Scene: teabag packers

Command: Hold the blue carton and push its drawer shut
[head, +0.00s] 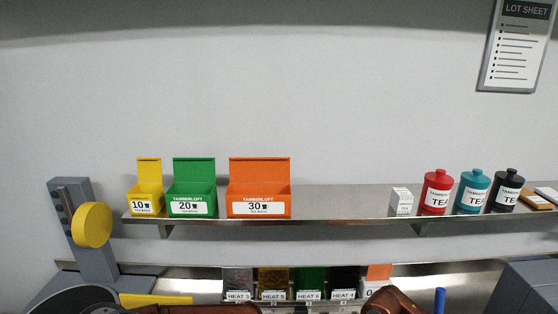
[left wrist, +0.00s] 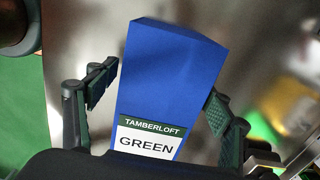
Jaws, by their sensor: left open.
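The blue carton (left wrist: 170,75) stands large in the middle of the left wrist view, with a label reading "TAMBERLOFT GREEN" on its near face. My left gripper (left wrist: 160,95) is open, with one finger on each side of the carton. The left finger shows a gap to the carton; the right finger is close to its side, and I cannot tell whether it touches. The drawer cannot be made out. The head view does not show the carton, and my grippers are below its lower edge; only brown arm parts show there.
A steel shelf (head: 330,205) holds open yellow (head: 146,190), green (head: 193,190) and orange boxes (head: 260,190), a small white box (head: 401,202) and tea canisters (head: 436,192). Below are labelled bins (head: 273,285). A grey press with a yellow disc (head: 92,225) stands at left.

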